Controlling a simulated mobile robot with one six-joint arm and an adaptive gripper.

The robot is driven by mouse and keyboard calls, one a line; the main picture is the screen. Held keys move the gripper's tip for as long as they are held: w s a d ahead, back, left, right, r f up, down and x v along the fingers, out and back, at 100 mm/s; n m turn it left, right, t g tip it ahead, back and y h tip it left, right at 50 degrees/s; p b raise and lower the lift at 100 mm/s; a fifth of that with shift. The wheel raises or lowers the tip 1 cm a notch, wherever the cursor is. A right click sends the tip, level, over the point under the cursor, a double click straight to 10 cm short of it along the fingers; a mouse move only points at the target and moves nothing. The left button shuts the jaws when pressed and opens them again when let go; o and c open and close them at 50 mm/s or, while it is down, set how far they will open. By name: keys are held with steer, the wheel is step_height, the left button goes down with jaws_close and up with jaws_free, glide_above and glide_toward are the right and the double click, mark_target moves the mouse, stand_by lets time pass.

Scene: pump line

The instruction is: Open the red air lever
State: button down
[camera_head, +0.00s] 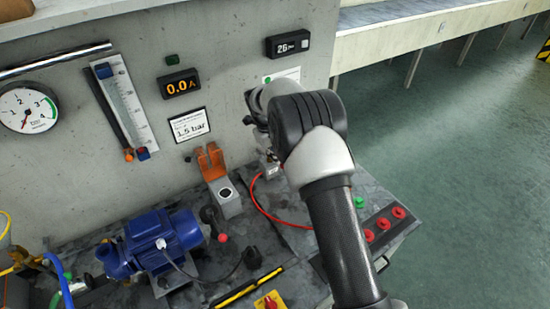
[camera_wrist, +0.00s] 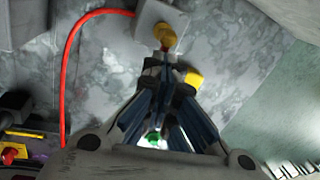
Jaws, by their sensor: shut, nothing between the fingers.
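My gripper (camera_wrist: 168,66) is shut and empty in the wrist view. Its fingertips are close to a brass-coloured fitting (camera_wrist: 167,36) on a pale grey block (camera_wrist: 160,14); I cannot tell whether they touch. A yellow piece (camera_wrist: 194,78) shows just right of the fingers. No red lever can be made out clearly; the fingers hide part of the area around the fitting.
A red hose (camera_head: 264,208) curves across the bench and also shows in the wrist view (camera_wrist: 70,62). A blue pump motor (camera_head: 160,240), an orange-flapped grey box (camera_head: 226,198) and red buttons (camera_head: 383,223) stand around. The grey wall (camera_head: 230,85) with gauges rises behind.

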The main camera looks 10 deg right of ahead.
steer(key=shift+s+a+f+m+g, duration=0.25)
steer(key=shift+s+f+m+g, duration=0.15)
steer(key=shift+m, duration=0.6)
steer(key=c, duration=2.3)
jaws_free()
steer(key=o, duration=0.6)
steer(key=r, duration=0.4)
steer(key=a+r, duration=0.1)
steer(key=r, duration=0.3)
steer(key=a+r, duration=0.1)
steer(key=r, duration=0.3)
steer(key=shift+s+a+r, duration=0.15)
steer(key=shift+a+r, duration=0.05)
steer(key=shift+a, duration=0.05)
steer(key=shift+c, duration=0.5)
